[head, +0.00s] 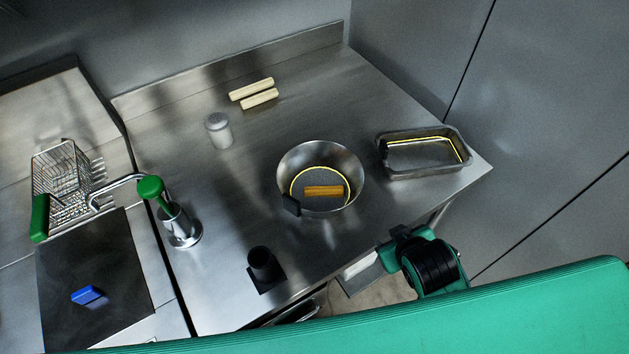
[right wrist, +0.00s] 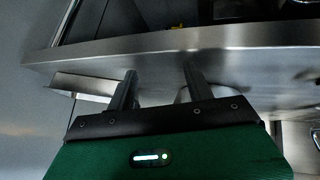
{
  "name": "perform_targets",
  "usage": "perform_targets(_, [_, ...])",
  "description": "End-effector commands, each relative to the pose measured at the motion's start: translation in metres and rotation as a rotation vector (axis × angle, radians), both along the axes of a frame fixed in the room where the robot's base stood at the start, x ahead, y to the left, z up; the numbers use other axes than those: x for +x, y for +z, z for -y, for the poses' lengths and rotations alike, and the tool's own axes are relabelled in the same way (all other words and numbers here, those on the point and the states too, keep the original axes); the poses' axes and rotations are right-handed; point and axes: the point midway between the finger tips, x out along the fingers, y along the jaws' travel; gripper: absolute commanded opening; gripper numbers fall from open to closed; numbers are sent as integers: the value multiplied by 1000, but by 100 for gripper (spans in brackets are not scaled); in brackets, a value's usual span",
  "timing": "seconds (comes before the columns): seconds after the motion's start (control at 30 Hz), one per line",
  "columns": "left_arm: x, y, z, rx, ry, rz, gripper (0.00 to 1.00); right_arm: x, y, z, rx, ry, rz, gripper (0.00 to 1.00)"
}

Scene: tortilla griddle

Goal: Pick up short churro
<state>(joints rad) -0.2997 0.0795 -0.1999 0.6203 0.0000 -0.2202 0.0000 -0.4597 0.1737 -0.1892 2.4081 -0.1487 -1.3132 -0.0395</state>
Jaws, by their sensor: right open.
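A golden-brown churro (head: 323,191) lies in a round metal bowl (head: 347,157) on the steel counter. Two pale sticks, one behind (head: 251,88) and one in front (head: 260,99), lie side by side at the back of the counter. My right gripper (head: 397,243) is off the front edge of the counter, right of and below the bowl. In the right wrist view its two fingers (right wrist: 158,85) are apart with nothing between them, facing the counter edge. My left gripper is not in view.
A rectangular metal pan (head: 425,172) sits at the right counter corner. A white-grey shaker (head: 219,130), a green-handled press (head: 180,225) and a black cup (head: 263,265) stand on the left part. A wire fry basket (head: 65,185) is at far left.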

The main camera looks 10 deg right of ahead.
Motion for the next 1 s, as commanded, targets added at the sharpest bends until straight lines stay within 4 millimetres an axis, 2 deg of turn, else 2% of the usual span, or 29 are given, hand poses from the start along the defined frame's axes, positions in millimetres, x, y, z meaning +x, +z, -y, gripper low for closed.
perform_targets(0.03, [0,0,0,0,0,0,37,14,10,0,-27,21,61,53])
perform_targets(0.27, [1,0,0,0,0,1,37,72,57,-8,-152,123,338,53])
perform_targets(0.37, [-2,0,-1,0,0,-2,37,99,85,-15,-224,185,485,53])
perform_targets(0.5, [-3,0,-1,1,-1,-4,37,135,138,-36,-361,308,745,53])
perform_targets(0.6, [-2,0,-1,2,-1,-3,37,152,178,-57,-474,413,939,53])
perform_targets(0.8, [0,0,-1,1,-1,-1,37,160,245,-111,-716,655,1309,53])
perform_targets(0.9, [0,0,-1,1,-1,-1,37,155,267,-140,-845,792,1479,53])
perform_targets(1.0, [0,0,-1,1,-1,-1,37,145,279,-168,-976,946,1635,53])
